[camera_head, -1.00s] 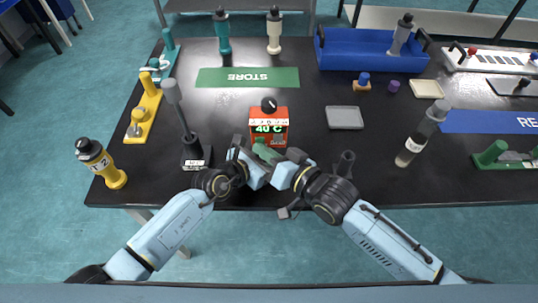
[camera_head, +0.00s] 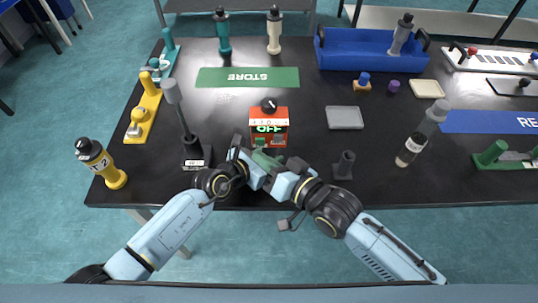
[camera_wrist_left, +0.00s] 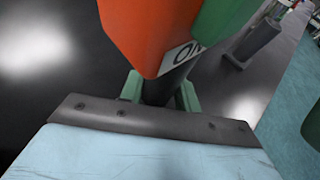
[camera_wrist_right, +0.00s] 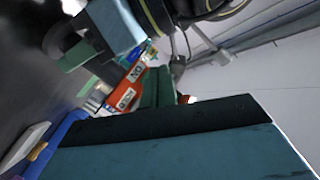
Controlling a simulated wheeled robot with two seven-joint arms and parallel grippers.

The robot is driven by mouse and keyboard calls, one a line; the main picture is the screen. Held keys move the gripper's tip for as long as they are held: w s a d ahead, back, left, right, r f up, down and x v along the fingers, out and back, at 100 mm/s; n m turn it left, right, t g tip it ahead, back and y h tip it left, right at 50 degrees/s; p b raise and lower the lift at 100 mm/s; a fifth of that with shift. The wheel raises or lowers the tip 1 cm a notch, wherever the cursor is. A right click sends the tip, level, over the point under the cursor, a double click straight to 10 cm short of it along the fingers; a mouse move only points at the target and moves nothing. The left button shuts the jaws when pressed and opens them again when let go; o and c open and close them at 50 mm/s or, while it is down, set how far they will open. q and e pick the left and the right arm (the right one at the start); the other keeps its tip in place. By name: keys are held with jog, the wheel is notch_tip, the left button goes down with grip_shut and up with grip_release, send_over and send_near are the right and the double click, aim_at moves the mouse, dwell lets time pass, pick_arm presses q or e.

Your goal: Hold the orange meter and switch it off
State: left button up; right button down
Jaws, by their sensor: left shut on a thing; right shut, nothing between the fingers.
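The orange meter (camera_head: 268,126) stands upright near the front middle of the black table. My right gripper (camera_head: 270,160) is shut and empty, close in front of the meter beside the left gripper. In the right wrist view the meter's labelled front (camera_wrist_right: 128,92) lies just beyond the green fingers. The fingertips are partly hidden in the head view.
A dark stand with a tall rod (camera_head: 190,150) is left of the meter. A small black holder (camera_head: 344,165) is right of my right gripper. A grey tray (camera_head: 344,118) and a bottle (camera_head: 420,135) stand farther right. The green STORE mat (camera_head: 247,77) lies behind, bare.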

jog(key=shift+s, duration=2.45)
pick_arm(q)
jog(key=o, duration=1.2)
